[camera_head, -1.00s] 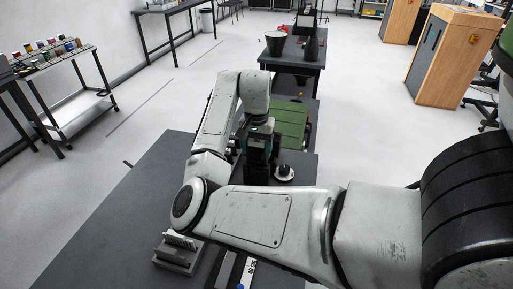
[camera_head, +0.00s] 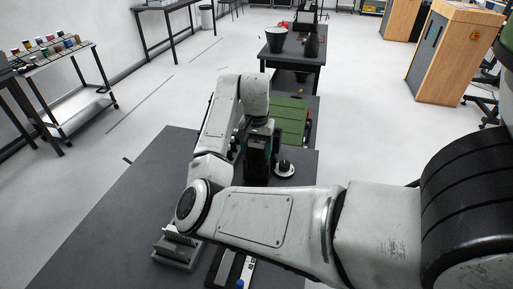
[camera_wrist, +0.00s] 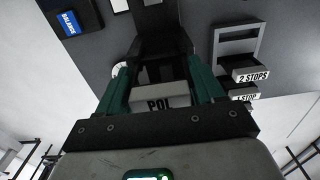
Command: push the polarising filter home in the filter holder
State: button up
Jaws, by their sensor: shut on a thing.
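My gripper (camera_wrist: 159,78) has two green fingers in the wrist view, shut on the polarising filter (camera_wrist: 160,103), whose white tab reads "POL". The far part of the filter runs into shadow between the fingers. A dark upright piece, apparently the filter holder (camera_wrist: 160,30), is straight beyond the fingertips. How deep the filter sits in it I cannot tell. In the head view my gripper (camera_head: 258,142) is over the dark table beside a black upright body; my arm hides the filter there.
A rack (camera_wrist: 224,45) with filters marked "2 STOPS" and "1 STOP" is at right in the wrist view. A card marked "BALANCE" (camera_wrist: 71,22) lies at left. In the head view, a black knob on a pale round base (camera_head: 284,169) stands right of my gripper, near a green surface (camera_head: 289,119).

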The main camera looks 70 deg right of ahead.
jog(key=shift+f+b, duration=0.3)
jog(key=shift+f, duration=0.6)
jog(key=o, duration=1.1)
notch_tip(320, 180, up, 11)
jog(key=shift+f, duration=0.1)
jog(key=shift+f, duration=0.1)
